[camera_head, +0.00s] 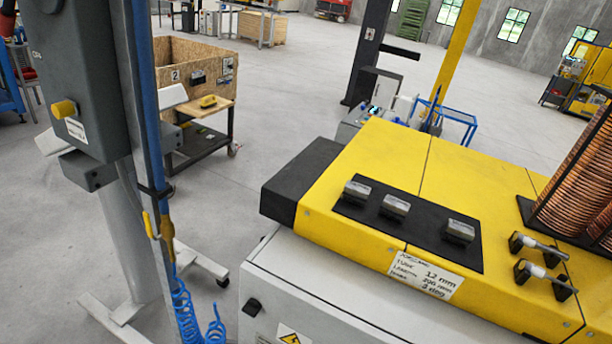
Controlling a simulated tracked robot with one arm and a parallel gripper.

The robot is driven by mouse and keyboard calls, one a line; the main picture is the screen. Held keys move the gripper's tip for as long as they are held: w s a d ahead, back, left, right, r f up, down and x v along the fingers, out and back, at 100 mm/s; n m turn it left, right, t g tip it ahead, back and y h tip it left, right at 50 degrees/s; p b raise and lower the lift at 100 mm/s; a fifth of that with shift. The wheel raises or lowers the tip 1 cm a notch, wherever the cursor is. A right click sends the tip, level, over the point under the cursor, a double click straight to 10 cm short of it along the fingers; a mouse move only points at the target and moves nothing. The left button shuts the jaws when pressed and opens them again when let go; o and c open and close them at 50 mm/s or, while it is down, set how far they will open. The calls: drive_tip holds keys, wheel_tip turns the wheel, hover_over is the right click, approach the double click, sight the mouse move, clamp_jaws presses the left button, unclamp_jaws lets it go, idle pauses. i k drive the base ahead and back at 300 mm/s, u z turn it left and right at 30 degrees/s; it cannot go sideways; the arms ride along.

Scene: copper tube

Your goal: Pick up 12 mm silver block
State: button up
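Three small silver-grey blocks sit in a row on a black plate (424,234) on top of a yellow machine (380,160): a left block (356,191), a middle block (395,206) and a right block (460,231). They stand apart from each other. Any size marks on the blocks are too small to read. A white card (425,275) on the machine's front edge reads "12 mm" among other lines. My gripper is not in this view.
Two handled parts (541,264) and a rack of copper coils (580,170) are right of the plate. A grey post with a box (78,80) and a blue coiled hose (185,315) stand at left. A wooden crate (200,65), a cart (205,140) and open floor lie behind.

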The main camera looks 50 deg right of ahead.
sight(357, 194)
drive_tip(key=z, duration=0.15)
drive_tip(key=i, duration=0.85)
drive_tip(key=z, duration=0.5)
